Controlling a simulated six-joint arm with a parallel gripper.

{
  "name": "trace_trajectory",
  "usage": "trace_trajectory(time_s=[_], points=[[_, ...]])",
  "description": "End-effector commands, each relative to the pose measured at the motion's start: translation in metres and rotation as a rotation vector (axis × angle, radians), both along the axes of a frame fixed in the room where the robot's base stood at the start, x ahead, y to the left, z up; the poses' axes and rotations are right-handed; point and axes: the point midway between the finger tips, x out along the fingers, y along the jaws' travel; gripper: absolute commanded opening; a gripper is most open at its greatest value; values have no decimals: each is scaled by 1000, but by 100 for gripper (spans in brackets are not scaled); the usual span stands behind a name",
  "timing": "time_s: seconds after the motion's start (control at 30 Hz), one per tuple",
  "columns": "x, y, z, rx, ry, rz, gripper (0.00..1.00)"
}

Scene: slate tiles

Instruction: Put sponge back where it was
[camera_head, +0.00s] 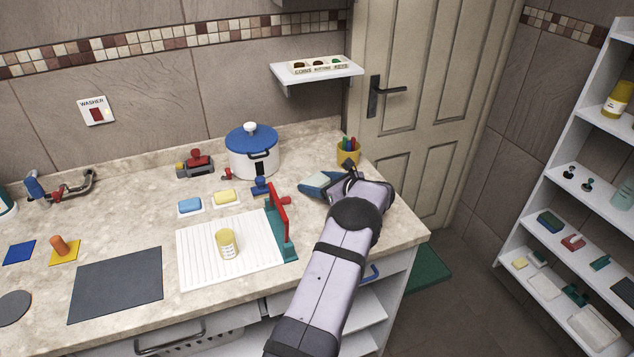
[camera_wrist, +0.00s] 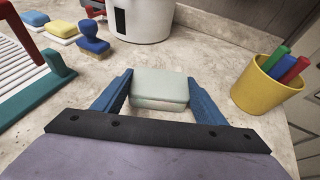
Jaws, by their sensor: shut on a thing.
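The sponge (camera_wrist: 160,86) is a pale green, two-layered block in the middle of the wrist view. My gripper (camera_wrist: 158,92) is shut on it, with a blue finger on each side. In the head view my gripper (camera_head: 318,185) is over the right part of the counter, between the white pot and the yellow pen cup. I cannot tell whether the sponge touches the counter or is just above it. The pictures do not mark where the sponge was before.
The white pot (camera_head: 254,162) with a blue lid stands behind left, and the yellow pen cup (camera_head: 348,155) behind right. A blue block (camera_head: 190,205) and a yellow block (camera_head: 225,197) lie on white dishes. A red-and-teal upright (camera_head: 282,225) stands by the ribbed white board (camera_head: 200,262).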

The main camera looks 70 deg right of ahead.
Motion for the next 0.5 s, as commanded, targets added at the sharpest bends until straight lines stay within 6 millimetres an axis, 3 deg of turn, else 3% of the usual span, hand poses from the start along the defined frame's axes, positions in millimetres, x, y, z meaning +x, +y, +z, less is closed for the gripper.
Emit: trace_trajectory(time_s=[0.07,0.1,0.17,0.5], points=[[0,0,-3,0,0,0,42],[0,0,-3,0,0,0,68],[0,0,-2,0,0,0,82],[0,0,-1,0,0,0,84]])
